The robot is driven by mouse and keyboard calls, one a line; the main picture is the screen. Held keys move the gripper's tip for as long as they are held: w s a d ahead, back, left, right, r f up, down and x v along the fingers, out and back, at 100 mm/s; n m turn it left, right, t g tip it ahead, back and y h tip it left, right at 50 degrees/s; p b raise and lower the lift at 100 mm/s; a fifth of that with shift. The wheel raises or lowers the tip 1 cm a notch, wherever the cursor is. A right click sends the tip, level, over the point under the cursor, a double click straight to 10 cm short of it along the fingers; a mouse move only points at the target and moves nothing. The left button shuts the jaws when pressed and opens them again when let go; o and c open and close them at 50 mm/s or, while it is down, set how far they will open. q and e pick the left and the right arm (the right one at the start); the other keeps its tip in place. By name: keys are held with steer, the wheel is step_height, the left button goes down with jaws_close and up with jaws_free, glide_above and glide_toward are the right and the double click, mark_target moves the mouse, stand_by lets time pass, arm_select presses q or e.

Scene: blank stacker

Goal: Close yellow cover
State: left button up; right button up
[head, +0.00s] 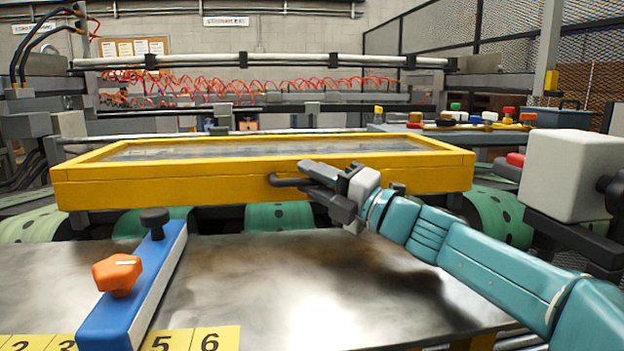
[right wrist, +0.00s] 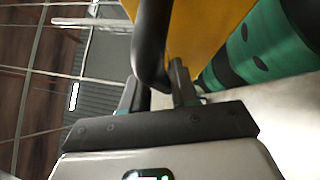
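The yellow cover (head: 120,186) is a wide frame with a clear window, lying roughly level across the machine above green spotted rollers. A black bar handle (head: 285,182) sticks out of its front face; it also shows in the right wrist view (right wrist: 151,45). My right gripper (head: 312,181) reaches in from the right, its fingers apart above and below the handle. In the right wrist view, the handle passes between the two fingers (right wrist: 155,92); a firm grip on it does not show. My left gripper is not in view.
A metal table (head: 300,285) lies in front, with a blue bar (head: 140,285) bearing an orange knob (head: 117,273) and a numbered yellow strip (head: 205,341). A grey box (head: 572,175) stands at the right. Green rollers (head: 278,216) sit under the cover.

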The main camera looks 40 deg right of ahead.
steer(key=v, duration=0.7)
steer(key=shift+r, duration=0.1)
steer(key=shift+s, duration=0.15)
stand_by(0.3)
